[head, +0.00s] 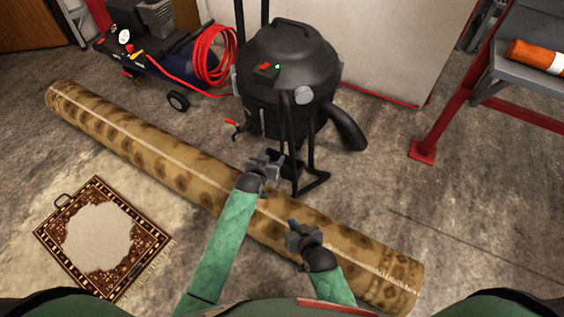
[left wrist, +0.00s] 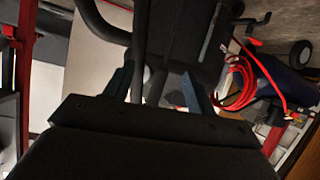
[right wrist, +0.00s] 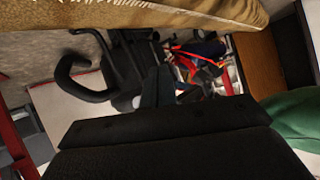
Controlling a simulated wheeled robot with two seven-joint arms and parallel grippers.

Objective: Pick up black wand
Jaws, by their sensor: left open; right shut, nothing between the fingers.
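A black wand (head: 286,125) stands nearly upright against the front of the black wet vacuum (head: 290,65), beside the vacuum's dark frame. My left gripper (head: 272,164) is open, just left of the wand's lower part. In the left wrist view, a dark upright tube (left wrist: 140,50) rises beyond the spread fingers, which also show there (left wrist: 158,90); I cannot tell whether it is the wand or the frame. No contact is clear. My right gripper (head: 292,229) is shut and empty, above the rolled rug, and its closed fingers show in the right wrist view (right wrist: 157,88).
A long rolled leopard-pattern rug (head: 140,155) lies diagonally under my arms. A compressor (head: 135,40) with a coiled red hose (head: 212,58) stands at the back left. A small patterned rug (head: 55,235) lies at left. A red-legged rack (head: 440,110) is at right, with clear floor before it.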

